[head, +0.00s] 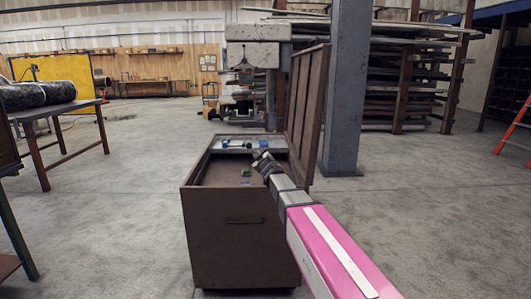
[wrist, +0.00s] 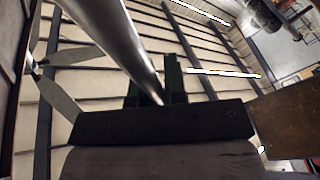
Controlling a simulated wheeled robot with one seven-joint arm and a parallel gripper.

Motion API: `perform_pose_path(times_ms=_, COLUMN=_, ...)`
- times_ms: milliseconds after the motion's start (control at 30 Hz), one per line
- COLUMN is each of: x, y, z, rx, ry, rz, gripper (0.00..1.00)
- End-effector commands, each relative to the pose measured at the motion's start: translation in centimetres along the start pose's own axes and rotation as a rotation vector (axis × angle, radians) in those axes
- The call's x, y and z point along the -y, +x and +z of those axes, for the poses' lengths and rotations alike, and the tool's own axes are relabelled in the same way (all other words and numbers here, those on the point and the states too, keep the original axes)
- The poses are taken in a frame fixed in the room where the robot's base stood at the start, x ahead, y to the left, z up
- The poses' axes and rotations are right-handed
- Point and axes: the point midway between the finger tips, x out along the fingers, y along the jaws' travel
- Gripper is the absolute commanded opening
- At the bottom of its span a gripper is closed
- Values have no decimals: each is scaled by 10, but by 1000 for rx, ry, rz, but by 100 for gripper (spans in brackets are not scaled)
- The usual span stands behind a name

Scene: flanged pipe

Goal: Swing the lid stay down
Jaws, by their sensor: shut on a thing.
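A brown chest (head: 230,240) stands in front of me with its lid (head: 307,110) raised upright on the right side. My arm reaches over the chest's right wall, and my gripper (head: 262,158) is at the chest opening, near the lid's foot. In the wrist view my gripper (wrist: 154,88) has its two dark fingers closed on a shiny metal bar, which I take to be the lid stay (wrist: 128,38). The bar runs from the top of that view down between the fingers. In the head view the stay cannot be made out.
A grey column (head: 345,90) stands close behind the lid. A machine (head: 258,60) stands behind the chest. A table (head: 60,110) is at the left.

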Motion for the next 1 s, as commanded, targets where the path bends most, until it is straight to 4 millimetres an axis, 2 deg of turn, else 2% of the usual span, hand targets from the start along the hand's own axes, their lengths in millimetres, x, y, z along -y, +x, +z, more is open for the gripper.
perform_pose_path(times_ms=100, x=13, y=2, z=2, rx=13, ry=-60, rz=-20, gripper=0)
perform_pose_path(times_ms=333, x=27, y=4, z=4, rx=28, ry=-131, rz=-43, gripper=0)
perform_pose_path(times_ms=867, x=31, y=4, z=6, rx=34, ry=-152, rz=-50, gripper=0)
perform_pose_path(times_ms=900, x=31, y=4, z=6, rx=34, ry=-152, rz=-50, gripper=16)
perform_pose_path(times_ms=967, x=31, y=4, z=6, rx=34, ry=-152, rz=-50, gripper=35)
perform_pose_path(times_ms=1000, x=31, y=4, z=6, rx=34, ry=-152, rz=-50, gripper=38)
